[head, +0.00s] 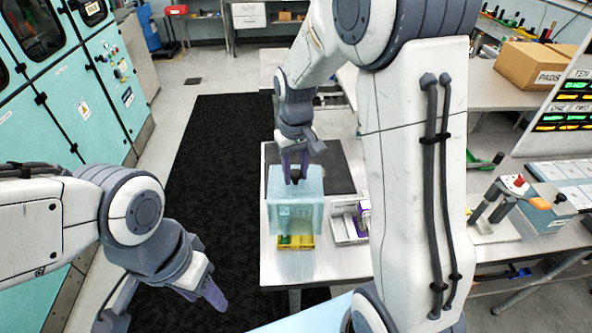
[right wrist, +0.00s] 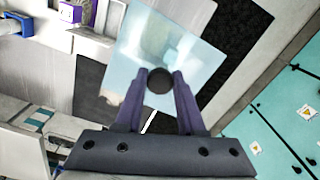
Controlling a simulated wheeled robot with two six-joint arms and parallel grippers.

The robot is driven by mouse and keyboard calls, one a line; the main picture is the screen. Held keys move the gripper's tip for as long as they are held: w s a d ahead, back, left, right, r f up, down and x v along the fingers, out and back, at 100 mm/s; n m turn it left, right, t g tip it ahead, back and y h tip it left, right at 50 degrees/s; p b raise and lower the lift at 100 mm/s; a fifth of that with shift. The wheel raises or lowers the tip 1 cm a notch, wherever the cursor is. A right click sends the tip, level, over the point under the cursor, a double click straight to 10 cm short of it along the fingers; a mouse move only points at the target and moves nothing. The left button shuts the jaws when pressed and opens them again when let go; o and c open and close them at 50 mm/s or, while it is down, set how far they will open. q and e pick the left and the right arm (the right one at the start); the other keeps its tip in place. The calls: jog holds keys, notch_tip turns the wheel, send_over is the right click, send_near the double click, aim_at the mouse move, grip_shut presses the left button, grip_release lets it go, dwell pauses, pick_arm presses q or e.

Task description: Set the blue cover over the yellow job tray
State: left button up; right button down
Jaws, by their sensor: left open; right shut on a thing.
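The blue cover (head: 294,204) is a pale, see-through box with a dark knob on top. My right gripper (head: 293,172) is shut on that knob from above. In the right wrist view the gripper (right wrist: 160,82) has a finger on each side of the round knob, and the cover's top (right wrist: 190,52) shows around it. The yellow job tray (head: 296,243) is on the table, its near part showing just below the cover's lower edge. Its rear part is behind the cover, and I cannot tell whether the two touch. My left gripper (head: 207,291) is open and empty, away from the table at lower left.
A white bin with purple contents (head: 348,222) stands close to the right of the cover. A dark mat (head: 335,168) lies at the table's back. The tabletop (head: 335,262) is bare in front.

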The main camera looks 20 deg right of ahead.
aim_at(296, 183)
jog(key=shift+f+b, duration=1.85)
jog(key=shift+f, duration=0.45)
jog(key=shift+f+b, duration=1.8)
jog(key=shift+f, duration=0.9)
jog(key=shift+c, duration=2.2)
grip_release()
jog(key=shift+r, duration=0.15)
jog(key=shift+r+p, duration=3.2)
jog(key=shift+r, duration=0.25)
jog(key=shift+f, duration=0.1)
